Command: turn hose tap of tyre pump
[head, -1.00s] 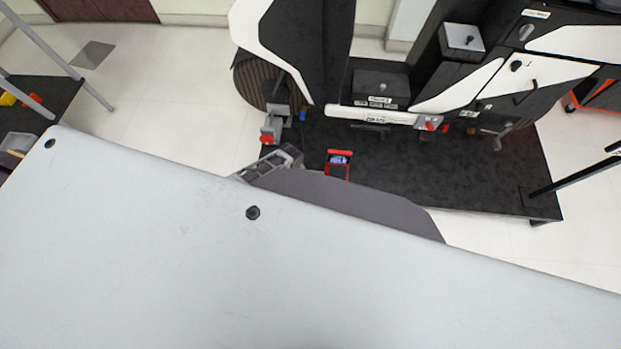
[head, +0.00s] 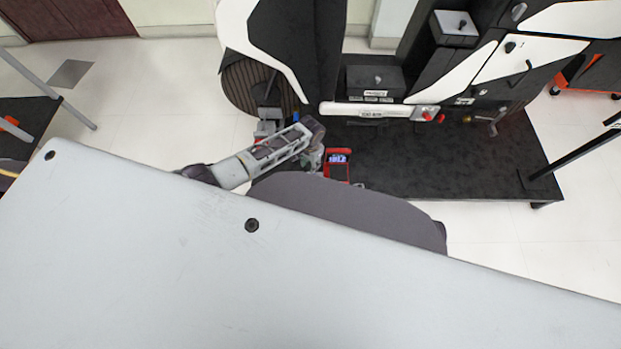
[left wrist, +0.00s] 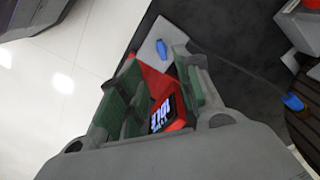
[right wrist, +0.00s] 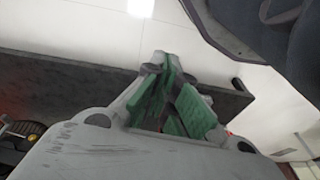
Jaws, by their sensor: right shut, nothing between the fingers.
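The tyre pump (head: 338,158) is a red unit with a lit display, standing on the black platform. In the left wrist view the red pump (left wrist: 152,78) shows between and beyond my left fingers. A small blue part (left wrist: 162,48) sits on a grey block just beyond it; I cannot tell if it is the hose tap. My left gripper (head: 316,158) is beside the pump's left edge in the head view. In its wrist view its green-padded fingers (left wrist: 160,88) are open; contact is unclear. My right gripper (right wrist: 166,80) is shut and empty, away from the pump.
The black platform (head: 440,165) has bare room right of the pump. Behind it stands a black-and-white rig with a red knob (head: 428,117) and a brass fitting (head: 492,122). A grey fixture (head: 268,125) stands left of the pump. A black bar (head: 575,165) is at right.

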